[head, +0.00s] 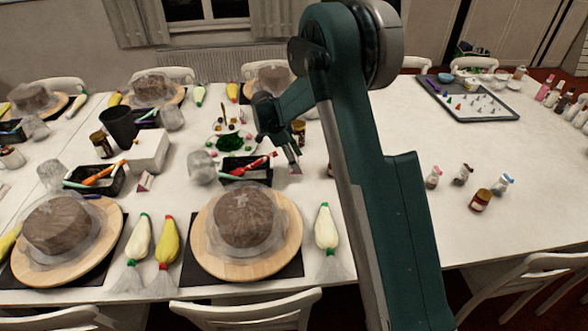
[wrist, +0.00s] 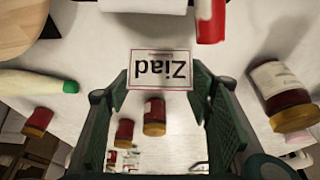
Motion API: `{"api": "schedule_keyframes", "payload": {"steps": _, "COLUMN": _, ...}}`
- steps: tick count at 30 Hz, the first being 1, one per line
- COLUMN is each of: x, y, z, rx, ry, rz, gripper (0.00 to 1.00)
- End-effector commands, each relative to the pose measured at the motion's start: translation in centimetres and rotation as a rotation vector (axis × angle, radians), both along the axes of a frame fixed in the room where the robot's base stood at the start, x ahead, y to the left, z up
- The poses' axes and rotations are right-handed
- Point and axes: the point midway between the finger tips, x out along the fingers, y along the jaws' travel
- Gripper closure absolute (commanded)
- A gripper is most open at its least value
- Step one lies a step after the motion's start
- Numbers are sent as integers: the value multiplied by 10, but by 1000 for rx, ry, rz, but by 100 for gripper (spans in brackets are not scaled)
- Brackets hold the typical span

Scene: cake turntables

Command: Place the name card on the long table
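The name card (wrist: 160,70), white with a thin dark border and the word "Ziad" upside down, shows between my fingertips in the wrist view. In the head view a small pale card (head: 295,168) shows at the fingertips, above or on the white long table (head: 390,225). My gripper (wrist: 160,85) has its two green fingers spread apart, one beside each side edge of the card. I cannot tell whether they touch it. The gripper in the head view (head: 291,158) is small, low over the table behind my arm.
A black tray with a red piping tool (head: 245,168) is left of the gripper. Cakes on boards, piping bags and a white box (head: 148,148) fill the left side.

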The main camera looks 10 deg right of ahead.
Motion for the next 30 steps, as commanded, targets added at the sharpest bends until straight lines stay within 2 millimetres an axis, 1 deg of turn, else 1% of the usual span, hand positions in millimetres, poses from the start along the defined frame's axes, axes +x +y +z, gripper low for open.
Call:
{"api": "schedule_keyframes", "payload": {"steps": 2, "x": 0, "y": 0, "z": -4, "rx": 0, "ry": 0, "rz": 0, "gripper": 54}}
{"api": "schedule_keyframes", "payload": {"steps": 13, "x": 0, "y": 0, "z": -6, "rx": 0, "ry": 0, "rz": 0, "gripper": 54}}
{"api": "schedule_keyframes", "payload": {"steps": 24, "x": 0, "y": 0, "z": -40, "rx": 0, "ry": 0, "rz": 0, "gripper": 54}}
{"api": "schedule_keyframes", "payload": {"steps": 30, "x": 0, "y": 0, "z": -41, "rx": 0, "ry": 0, "rz": 0, "gripper": 54}}
